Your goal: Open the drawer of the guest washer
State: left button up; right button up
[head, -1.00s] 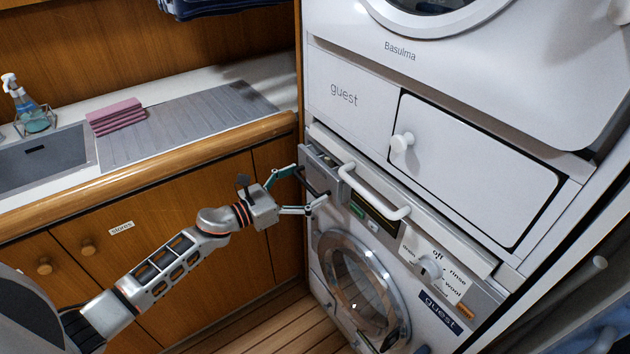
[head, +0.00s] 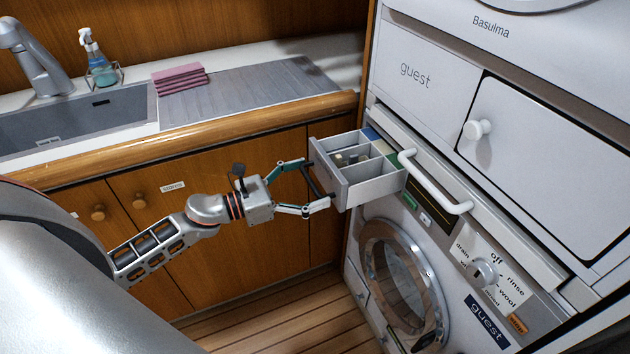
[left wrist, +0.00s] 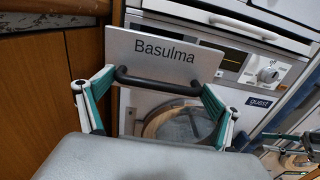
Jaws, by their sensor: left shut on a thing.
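The guest washer (head: 430,235) is the white machine at the right, with a round glass door and a "guest" label. Its small grey detergent drawer (head: 350,188) stands well out at the upper left, with its compartments showing from above. My left gripper (head: 316,182) is shut on the drawer's dark bar handle (head: 312,172). In the left wrist view, the drawer front (left wrist: 190,62) reads "Basulma". The dark handle (left wrist: 158,84) runs between the two teal-sided fingers of my left gripper (left wrist: 156,88). My right gripper is not in the head view.
A white bar handle (head: 435,185) juts out right of the drawer. Above is a white "guest" panel and a door with a round knob (head: 478,130). Wooden cabinets (head: 230,260) and a counter with sink (head: 75,125) stand at the left. Planked floor shows below.

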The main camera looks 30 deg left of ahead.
pick_arm(q)
jog(key=shift+s+d, duration=0.1)
jog(key=shift+d, duration=0.05)
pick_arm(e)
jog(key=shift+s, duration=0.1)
pick_arm(q)
jog(key=o, duration=1.3)
jog(key=v, duration=1.2)
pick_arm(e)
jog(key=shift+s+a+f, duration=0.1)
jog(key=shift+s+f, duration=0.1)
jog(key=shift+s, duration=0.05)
